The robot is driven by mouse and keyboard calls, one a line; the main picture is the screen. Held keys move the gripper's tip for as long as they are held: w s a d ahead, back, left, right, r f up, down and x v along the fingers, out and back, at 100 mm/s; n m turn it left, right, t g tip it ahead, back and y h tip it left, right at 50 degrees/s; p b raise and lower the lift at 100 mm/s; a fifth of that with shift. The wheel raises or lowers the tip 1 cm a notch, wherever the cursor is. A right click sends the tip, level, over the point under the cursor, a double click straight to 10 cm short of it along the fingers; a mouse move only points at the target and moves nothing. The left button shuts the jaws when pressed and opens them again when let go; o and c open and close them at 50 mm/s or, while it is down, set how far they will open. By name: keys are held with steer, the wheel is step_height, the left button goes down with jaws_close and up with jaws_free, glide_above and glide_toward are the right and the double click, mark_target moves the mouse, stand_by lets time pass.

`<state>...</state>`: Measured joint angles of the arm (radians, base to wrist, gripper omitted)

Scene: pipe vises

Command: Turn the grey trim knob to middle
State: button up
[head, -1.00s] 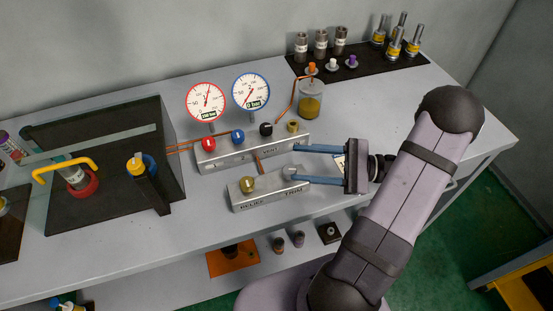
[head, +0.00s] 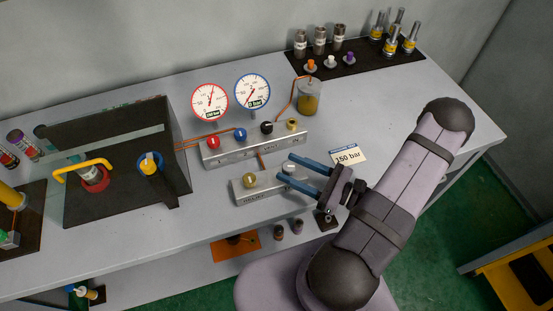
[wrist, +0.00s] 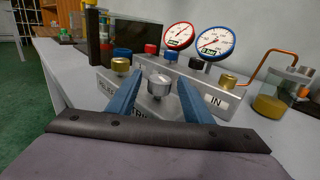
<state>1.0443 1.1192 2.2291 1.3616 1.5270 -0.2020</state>
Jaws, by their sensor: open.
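The grey trim knob (head: 289,167) sits at the right end of the lower metal block (head: 262,190), to the right of a brass knob (head: 249,180). My gripper (head: 286,169) is open, with its blue fingers reaching in from the lower right, one on each side of the grey knob. In the wrist view the grey knob (wrist: 158,84) stands between the two fingers (wrist: 158,79), and I cannot tell whether either touches it. The knob's pointer mark is too small to read. The fingers hide part of the block's label.
Behind stands a longer block with red, blue, black and brass knobs (head: 292,124), under a red-rimmed gauge (head: 210,102) and a blue-rimmed gauge (head: 252,91). A "150 bar" card (head: 347,157) lies right of my fingers.

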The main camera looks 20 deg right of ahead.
mark_target(277, 168)
steer(key=shift+p+x, duration=0.85)
steer(key=shift+x, duration=1.85)
steer(key=shift+c, duration=0.7)
steer(key=c, duration=0.9)
